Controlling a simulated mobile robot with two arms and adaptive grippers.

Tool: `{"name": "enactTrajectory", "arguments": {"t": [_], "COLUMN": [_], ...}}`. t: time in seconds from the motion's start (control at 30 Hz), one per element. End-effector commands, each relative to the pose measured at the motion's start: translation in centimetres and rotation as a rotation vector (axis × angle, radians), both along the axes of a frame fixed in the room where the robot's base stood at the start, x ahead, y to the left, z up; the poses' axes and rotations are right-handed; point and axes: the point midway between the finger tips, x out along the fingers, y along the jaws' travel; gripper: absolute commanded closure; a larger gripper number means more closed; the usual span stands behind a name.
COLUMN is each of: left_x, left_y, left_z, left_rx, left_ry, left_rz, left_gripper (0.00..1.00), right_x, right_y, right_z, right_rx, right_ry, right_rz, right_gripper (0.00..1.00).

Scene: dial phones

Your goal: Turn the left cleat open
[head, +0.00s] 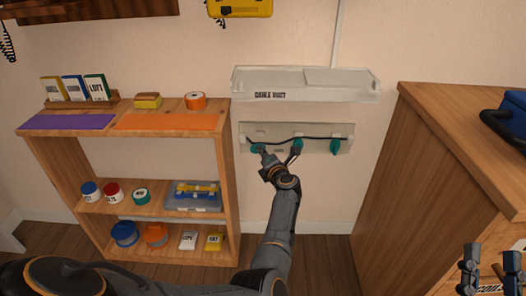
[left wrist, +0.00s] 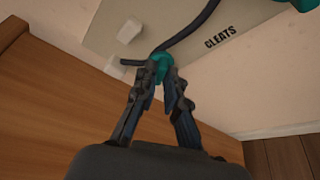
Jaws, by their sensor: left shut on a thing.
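A grey cleat board (head: 262,128) is fixed to the wall, with three teal cleats and a black cable along it. The left cleat (head: 257,148) is between the fingertips of my left gripper (head: 265,157), which is shut on it. In the left wrist view the teal cleat (left wrist: 162,60) shows between the fingertips (left wrist: 162,78), with the cable beside it. The fingers hide part of the cleat. The middle cleat (head: 297,146) and right cleat (head: 335,146) are untouched. My right gripper (head: 491,268) is at the lower right, fingers apart and empty, far from the board.
A white cable duct (head: 340,92) runs above the board. A wooden shelf (head: 232,200) with tins, boxes and spools stands close on the left. A wooden cabinet (head: 420,170) with a blue item (head: 508,120) stands on the right. The wall below the board is clear.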

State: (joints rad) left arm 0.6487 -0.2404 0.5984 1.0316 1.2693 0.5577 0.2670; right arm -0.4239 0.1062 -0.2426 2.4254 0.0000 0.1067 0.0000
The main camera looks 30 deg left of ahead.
Motion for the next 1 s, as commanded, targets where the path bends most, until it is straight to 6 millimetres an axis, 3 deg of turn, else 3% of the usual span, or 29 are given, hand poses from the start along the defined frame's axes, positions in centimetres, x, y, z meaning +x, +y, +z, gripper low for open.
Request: {"name": "enactTrajectory", "arguments": {"t": [0.57, 0.6, 0.67, 1.0], "left_x": [-0.08, -0.07, -0.07, -0.02], "left_y": [-0.09, -0.08, -0.08, -0.01], "left_z": [-0.26, -0.26, -0.24, -0.15], "left_rx": [-0.019, -0.019, -0.019, -0.011], "left_ry": [-0.006, -0.006, -0.006, -0.005], "left_rz": [0.000, 0.000, 0.000, -0.001], "left_gripper": [1.00, 0.81, 0.69, 0.66], "right_x": [0.52, 0.52, 0.52, 0.49], "right_y": [0.00, 0.00, 0.00, -0.02], "right_z": [-0.95, -0.95, -0.95, -1.05], "right_rx": [-0.017, -0.017, -0.017, -0.016], "right_ry": [0.058, 0.058, 0.058, 0.056], "right_rz": [-0.004, -0.004, -0.004, -0.004], "right_gripper": [0.60, 0.60, 0.60, 0.60]}}
